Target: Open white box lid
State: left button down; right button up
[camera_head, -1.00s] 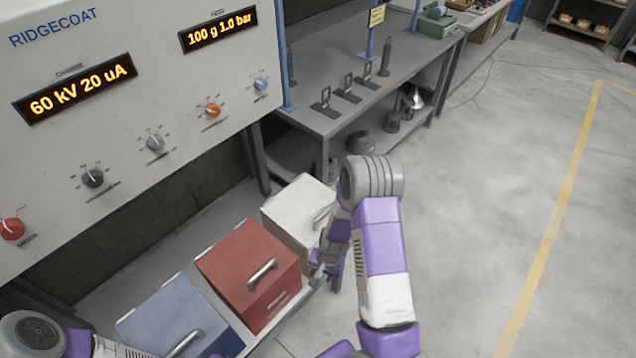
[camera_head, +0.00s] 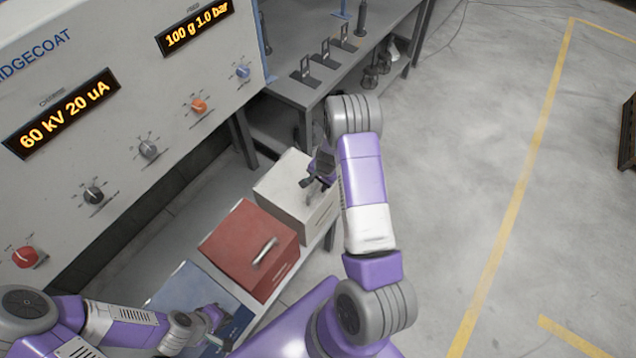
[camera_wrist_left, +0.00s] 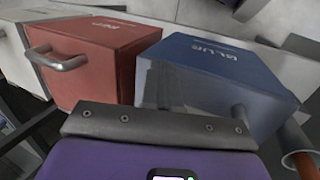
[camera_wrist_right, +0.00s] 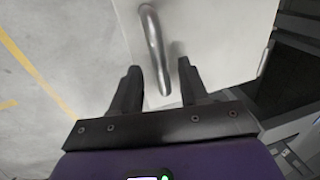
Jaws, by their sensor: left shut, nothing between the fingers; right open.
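The white box (camera_head: 283,193) stands at the far end of a row of boxes, with its lid closed. My right gripper (camera_head: 315,182) is over its handle side. In the right wrist view the metal handle (camera_wrist_right: 153,45) stands out from the white face, and its lower end lies between the two open fingers (camera_wrist_right: 160,75). I cannot tell if the fingers touch it. In the head view the arm and gripper hide the handle.
The red box (camera_head: 240,240), with a metal handle, stands between the white and blue boxes. A grey control panel (camera_head: 120,130) with knobs and displays rises behind the row. A grey workbench (camera_head: 290,85) stands beyond it. The floor to the right (camera_head: 460,150) is clear.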

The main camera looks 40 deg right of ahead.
jog(key=shift+w+f, duration=0.1)
jog(key=shift+f, duration=0.45)
grip_shut()
